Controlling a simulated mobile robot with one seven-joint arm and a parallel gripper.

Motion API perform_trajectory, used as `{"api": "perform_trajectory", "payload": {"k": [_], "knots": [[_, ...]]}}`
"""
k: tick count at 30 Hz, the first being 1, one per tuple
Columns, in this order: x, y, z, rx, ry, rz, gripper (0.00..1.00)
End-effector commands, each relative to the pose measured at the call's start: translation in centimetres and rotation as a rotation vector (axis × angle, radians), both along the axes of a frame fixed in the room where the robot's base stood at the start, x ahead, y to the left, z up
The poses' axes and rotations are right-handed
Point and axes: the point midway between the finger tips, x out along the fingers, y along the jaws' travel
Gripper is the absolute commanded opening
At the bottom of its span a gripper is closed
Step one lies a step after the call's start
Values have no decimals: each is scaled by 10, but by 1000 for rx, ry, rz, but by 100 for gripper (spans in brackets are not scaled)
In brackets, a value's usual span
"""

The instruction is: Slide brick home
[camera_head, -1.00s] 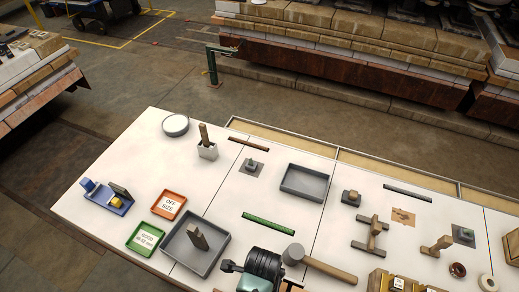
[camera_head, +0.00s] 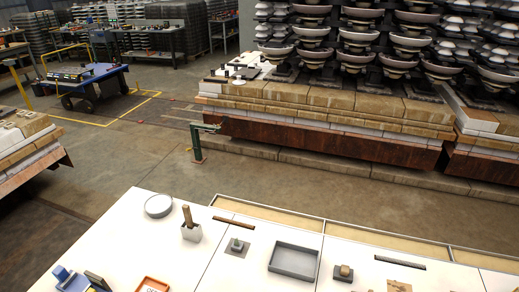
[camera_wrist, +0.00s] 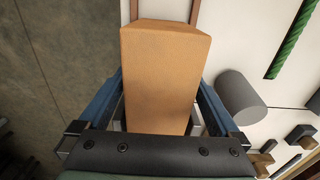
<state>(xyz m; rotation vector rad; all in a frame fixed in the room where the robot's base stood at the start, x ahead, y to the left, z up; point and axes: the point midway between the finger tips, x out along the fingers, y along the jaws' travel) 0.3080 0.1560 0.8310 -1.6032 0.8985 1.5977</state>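A tan-orange brick (camera_wrist: 160,80) fills the middle of the wrist view, pointing away from the camera. My gripper (camera_wrist: 160,100) has its two blue fingers on either side of it, apparently shut on it; the contact faces are partly hidden. A white table edge shows beyond and to the right of the brick, with grey floor to the left. My gripper is out of the head view. In the head view, brick courses (camera_head: 330,101) lie on a cart-like stack at the back, carrying several insulators (camera_head: 400,40).
A grey cylinder (camera_wrist: 240,95) and green strip (camera_wrist: 291,40) show in the wrist view. A green post (camera_head: 196,145) stands before the stack. Floor between is clear.

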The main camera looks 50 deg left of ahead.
Motion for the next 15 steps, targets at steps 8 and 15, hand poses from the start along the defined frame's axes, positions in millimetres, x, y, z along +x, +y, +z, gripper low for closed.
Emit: {"api": "perform_trajectory", "payload": {"k": [8, 15], "knots": [[-1, 1, 2, 2, 1, 1, 100], [0, 1, 33, 4, -2, 1, 100]]}}
